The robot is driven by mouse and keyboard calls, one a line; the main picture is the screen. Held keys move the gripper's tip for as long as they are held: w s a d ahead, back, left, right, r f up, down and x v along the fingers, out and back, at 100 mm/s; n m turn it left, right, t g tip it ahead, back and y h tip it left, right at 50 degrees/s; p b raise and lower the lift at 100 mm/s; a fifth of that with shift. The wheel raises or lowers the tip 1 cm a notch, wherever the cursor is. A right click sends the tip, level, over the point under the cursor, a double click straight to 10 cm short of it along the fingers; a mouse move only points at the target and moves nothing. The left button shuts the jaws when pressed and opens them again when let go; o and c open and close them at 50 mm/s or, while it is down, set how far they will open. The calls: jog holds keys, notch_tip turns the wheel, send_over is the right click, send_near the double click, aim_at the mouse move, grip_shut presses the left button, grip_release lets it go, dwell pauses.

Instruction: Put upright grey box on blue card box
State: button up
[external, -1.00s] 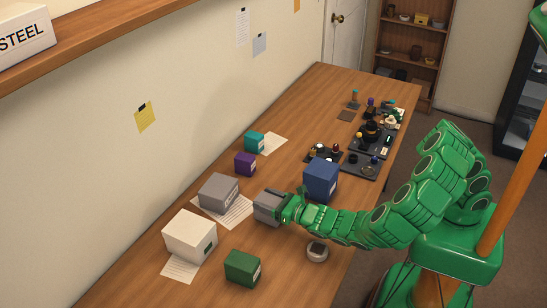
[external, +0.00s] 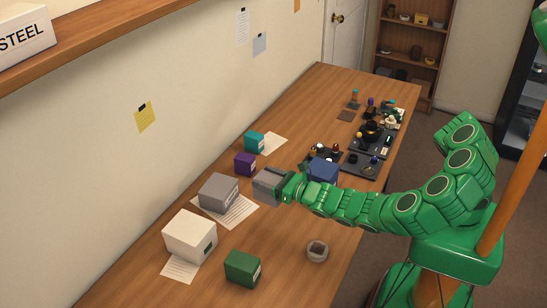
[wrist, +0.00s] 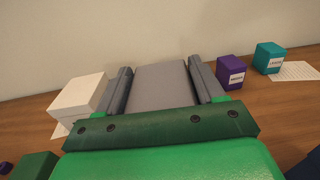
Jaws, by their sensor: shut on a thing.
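My gripper (external: 272,186) is shut on a grey box (external: 262,183), held above the table. In the wrist view the grey box (wrist: 160,84) fills the space between the two grey fingers (wrist: 163,86). The blue card box (external: 322,168) stands on the table to the right of the held box, its lower part hidden behind my arm. A dark blue corner shows at the lower right of the wrist view (wrist: 308,166). A second grey box (external: 219,191) lies on a paper sheet to the left, apart from the held one.
A white box (external: 189,236), a green box (external: 242,268), a purple box (external: 245,163) and a teal box (external: 254,142) stand around the table. A small round grey item (external: 317,251) sits near the front edge. Dark trays with small parts (external: 357,165) lie beyond the blue box.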

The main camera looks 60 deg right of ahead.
jog(key=s+d+r+m+g+h, duration=0.1)
jog(key=s+d+r+m+h, duration=0.15)
jog(key=r, duration=0.25)
jog(key=s+d+r+m+h, duration=0.1)
jog(key=s+d+r+h, duration=0.15)
jog(key=d+r, duration=0.2)
jog(key=s+d+r+m+g+h, duration=0.1)
jog(key=s+d+r+m+h, duration=0.15)
jog(key=r, duration=0.35)
jog(key=s+d+m+g+h, duration=0.8)
jog(key=s+d, duration=0.5)
jog(key=s, duration=0.4)
jog(key=shift+n+g+h, duration=0.25)
jog(key=shift+n+g, duration=0.15)
jog(key=shift+g, duration=0.1)
jog(key=shift+w+a+f, duration=0.3)
jog(key=shift+w+f, duration=1.95)
jog(key=shift+w, duration=0.1)
jog(key=shift+w+a+f, duration=0.35)
jog(key=shift+w+f, duration=1.95)
jog(key=shift+w+a+f, duration=0.3)
jog(key=shift+w+f, duration=1.95)
jog(key=shift+w, duration=0.1)
jog(key=shift+f, duration=0.15)
